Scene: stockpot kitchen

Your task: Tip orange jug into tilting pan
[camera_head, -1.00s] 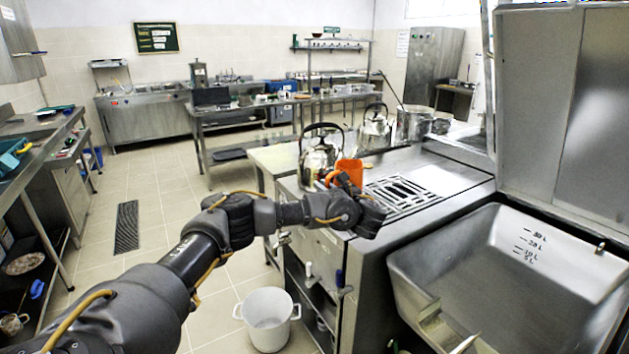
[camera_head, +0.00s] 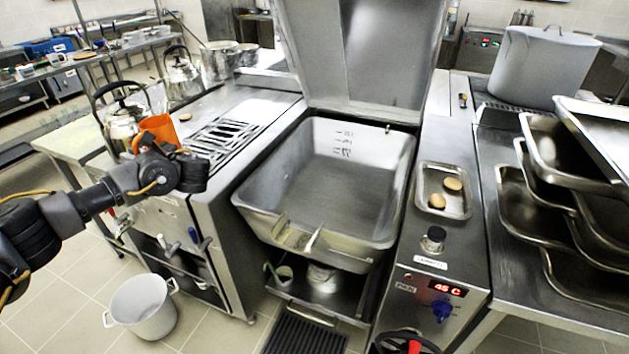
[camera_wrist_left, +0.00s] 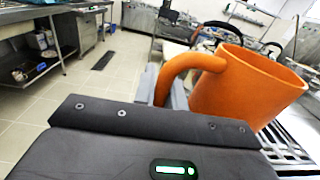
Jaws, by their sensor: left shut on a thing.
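The orange jug (camera_head: 159,129) is at the left of the head view, above the counter beside the kettles, partly hidden behind my left gripper (camera_head: 160,148). In the left wrist view the jug (camera_wrist_left: 243,90) looks upright or nearly so, and my left gripper (camera_wrist_left: 163,98) is shut on its handle. I cannot see what is inside the jug. The tilting pan (camera_head: 330,185) is in the middle of the head view, lid raised, its basin looking empty. My right gripper is not in view.
Kettles (camera_head: 122,125) stand behind the jug. A slotted grate (camera_head: 222,140) lies between jug and pan. The raised lid (camera_head: 360,55) stands behind the pan. A small tray (camera_head: 427,205) holds two round pieces at right. A white pot (camera_head: 145,308) sits on the floor.

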